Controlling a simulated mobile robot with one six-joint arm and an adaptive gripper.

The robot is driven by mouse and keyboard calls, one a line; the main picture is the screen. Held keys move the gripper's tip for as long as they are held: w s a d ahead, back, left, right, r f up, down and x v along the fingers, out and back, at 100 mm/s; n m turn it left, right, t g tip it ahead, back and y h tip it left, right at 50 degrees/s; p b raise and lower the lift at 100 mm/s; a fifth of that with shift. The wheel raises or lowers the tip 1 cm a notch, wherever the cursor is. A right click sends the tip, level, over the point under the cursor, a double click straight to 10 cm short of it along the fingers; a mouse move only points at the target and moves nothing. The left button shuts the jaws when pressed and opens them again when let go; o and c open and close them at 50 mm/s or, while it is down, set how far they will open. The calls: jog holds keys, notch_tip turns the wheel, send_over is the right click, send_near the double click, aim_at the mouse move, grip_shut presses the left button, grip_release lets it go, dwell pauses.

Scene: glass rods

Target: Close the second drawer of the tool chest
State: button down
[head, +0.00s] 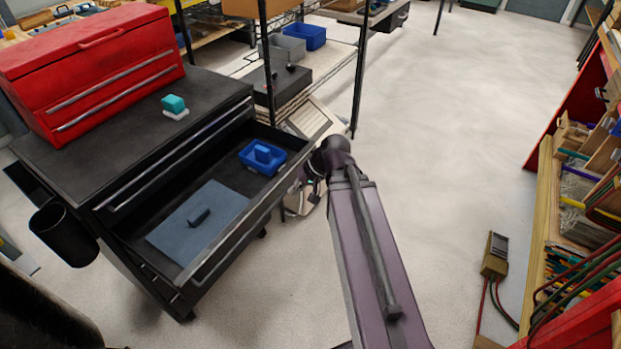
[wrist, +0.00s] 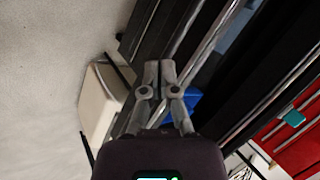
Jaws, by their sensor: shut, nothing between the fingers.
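The tool chest (head: 225,88) is a black cabinet on the left of the head view. Its top drawer (head: 180,160) is shut, and the drawer below it, the second (head: 225,250), is pulled well out. In the wrist view the open drawer's long front rail (wrist: 180,30) runs diagonally behind the fingers. My gripper (wrist: 160,68) is shut and empty, with its fingertips close to that rail; I cannot tell whether they touch. In the head view my gripper is at the right end of the drawer front, partly hidden by my arm.
The open drawer holds a blue tray (head: 262,157) and a grey-blue mat (head: 200,222) with a small dark block. A red toolbox (head: 90,70) and a teal-and-white item (head: 174,106) stand on the chest. A wire shelf is behind.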

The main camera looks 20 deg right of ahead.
jog(key=w+d+f+m+t+y+b, duration=0.1)
jog(key=d+f+m+t+y+b, duration=0.1)
jog(key=d+t+b, duration=0.4)
jog(key=d+f+m+t+y+b, duration=0.2)
jog(key=d+f+m+t+b, duration=0.2)
jog(key=d+b, duration=0.8)
jog(key=m+t+b, duration=0.1)
jog(key=b, duration=0.1)
jog(key=shift+w+f+t+b, duration=0.25)
jog(key=shift+w+t+b, duration=0.1)
jog(key=shift+w+t, duration=0.05)
jog(key=shift+w, duration=0.2)
jog(key=x, duration=1.3)
jog(key=shift+w+a, duration=0.15)
jog(key=shift+a, duration=0.25)
jog(key=shift+r, duration=0.1)
